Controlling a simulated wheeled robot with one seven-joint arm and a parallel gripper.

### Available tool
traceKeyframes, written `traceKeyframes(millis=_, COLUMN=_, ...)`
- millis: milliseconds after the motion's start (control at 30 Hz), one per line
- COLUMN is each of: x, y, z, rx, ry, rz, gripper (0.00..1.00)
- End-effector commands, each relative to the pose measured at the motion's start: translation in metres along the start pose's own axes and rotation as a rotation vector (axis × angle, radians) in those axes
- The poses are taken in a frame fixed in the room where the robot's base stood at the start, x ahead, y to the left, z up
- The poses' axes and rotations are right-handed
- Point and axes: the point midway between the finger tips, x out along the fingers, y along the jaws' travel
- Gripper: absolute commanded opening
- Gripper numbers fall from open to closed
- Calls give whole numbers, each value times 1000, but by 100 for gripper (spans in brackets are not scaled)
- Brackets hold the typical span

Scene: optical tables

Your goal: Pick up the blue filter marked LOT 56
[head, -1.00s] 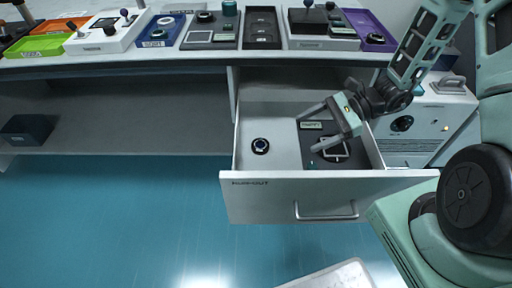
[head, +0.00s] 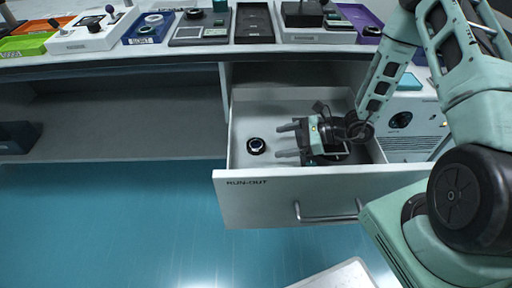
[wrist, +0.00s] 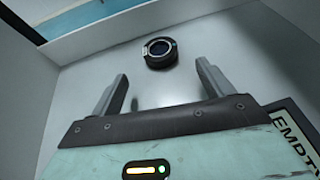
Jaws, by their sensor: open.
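A small round filter with a dark ring and a bluish centre (head: 256,146) lies flat on the floor of the open drawer, left of my gripper. It also shows in the wrist view (wrist: 160,52), just beyond the fingertips. No LOT marking can be read on it. My gripper (head: 279,141) is inside the drawer, pointing left towards the filter, with its fingers apart and nothing between them. In the wrist view, my gripper (wrist: 163,74) has a finger on either side of the filter's line, apart from it.
The drawer (head: 290,206) is marked RUN-OUT; its walls surround my gripper. A dark panel with an EMPTY label (wrist: 296,135) lies at the right inside it. Trays and devices, including a blue tray (head: 147,31), stand on the tabletop above. The drawer floor around the filter is clear.

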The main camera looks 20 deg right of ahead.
Motion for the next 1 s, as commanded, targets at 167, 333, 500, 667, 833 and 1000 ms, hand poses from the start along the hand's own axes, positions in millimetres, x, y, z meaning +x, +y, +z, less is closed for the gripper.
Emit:
traceKeyframes(millis=167, x=14, y=0, z=0, rx=1, ry=0, rz=1, gripper=80)
traceKeyframes(millis=333, x=33, y=0, z=-1, rx=-1, ry=0, rz=3, gripper=80)
traceKeyframes(millis=500, x=57, y=0, z=0, rx=-1, ry=0, rz=2, gripper=80)
traceKeyframes(millis=667, x=66, y=0, z=0, rx=0, ry=0, rz=1, gripper=80)
traceKeyframes(millis=833, x=65, y=-1, z=1, rx=0, ry=0, rz=0, gripper=80)
traceKeyframes(millis=1000, x=65, y=-1, z=1, rx=0, ry=0, rz=0, gripper=38)
